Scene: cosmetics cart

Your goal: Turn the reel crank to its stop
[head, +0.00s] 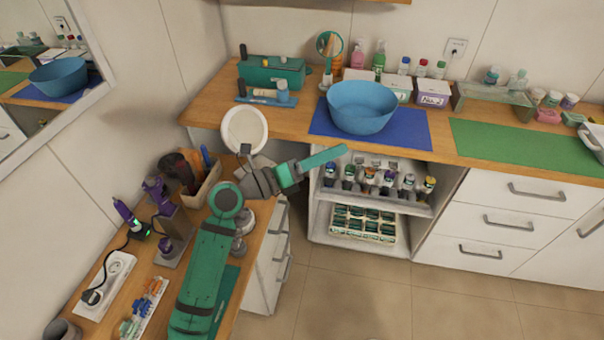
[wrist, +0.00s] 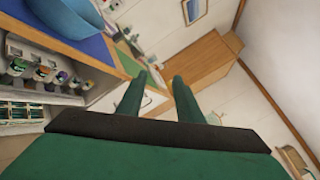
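A white round disc (head: 244,128) with a pale rim stands at the corner where the two counters meet. It may be the reel; a small dark piece shows at its lower edge, and I cannot tell whether it is the crank. My arm partly covers the area below the disc. My gripper (head: 342,151) is to the right of the disc, apart from it, in front of the open shelf. In the wrist view my gripper (wrist: 160,77) has its two green fingers apart with nothing between them. Neither reel nor crank is identifiable there.
A blue bowl (head: 362,106) stands on a blue mat (head: 415,130) behind my gripper. The open shelf (head: 322,207) holds several bottles. A wooden box (head: 205,187) of tools and a power strip (head: 107,279) lie on the left counter. The floor (head: 400,293) in front is clear.

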